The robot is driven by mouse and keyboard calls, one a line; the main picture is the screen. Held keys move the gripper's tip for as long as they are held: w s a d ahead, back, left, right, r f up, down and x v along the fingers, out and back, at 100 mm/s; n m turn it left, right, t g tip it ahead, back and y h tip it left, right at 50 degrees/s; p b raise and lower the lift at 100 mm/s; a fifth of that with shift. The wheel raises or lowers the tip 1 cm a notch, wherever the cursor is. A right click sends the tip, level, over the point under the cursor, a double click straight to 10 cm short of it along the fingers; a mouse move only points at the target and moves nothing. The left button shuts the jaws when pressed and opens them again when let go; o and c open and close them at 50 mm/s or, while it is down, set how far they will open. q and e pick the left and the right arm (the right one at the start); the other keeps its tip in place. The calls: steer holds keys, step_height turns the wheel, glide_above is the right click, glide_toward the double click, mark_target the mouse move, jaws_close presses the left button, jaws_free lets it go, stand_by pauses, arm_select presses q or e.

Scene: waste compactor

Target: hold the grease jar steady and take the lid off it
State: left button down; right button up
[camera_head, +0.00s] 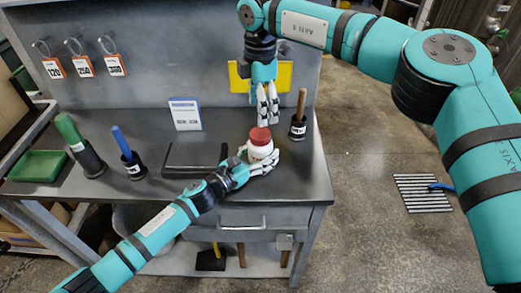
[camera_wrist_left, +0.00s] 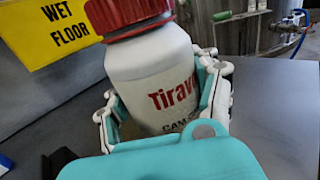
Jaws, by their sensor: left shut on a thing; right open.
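The grease jar (camera_head: 259,149) is white with a red lid (camera_head: 260,136) and stands near the right end of the grey bench. In the left wrist view the jar (camera_wrist_left: 152,80) shows red lettering, and its lid (camera_wrist_left: 128,14) is cut off by the top edge. My left gripper (camera_head: 262,165) is shut around the jar's body, with a finger on each side. My right gripper (camera_head: 268,115) points down above and behind the lid in the head view, open and empty. The lid is on the jar.
A black holder with a wooden handle (camera_head: 299,120) stands close right of the jar. A black folder-like object (camera_head: 196,158) lies to the left. A small sign (camera_head: 185,114), blue-handled tool (camera_head: 128,152), green-topped tool (camera_head: 79,147) and green tray (camera_head: 38,166) stand farther left.

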mark_target(260, 133)
steer(key=shift+a, duration=0.15)
steer(key=shift+f, duration=0.25)
step_height(260, 133, down, 8)
steer(key=shift+r, duration=0.25)
stand_by(0.3)
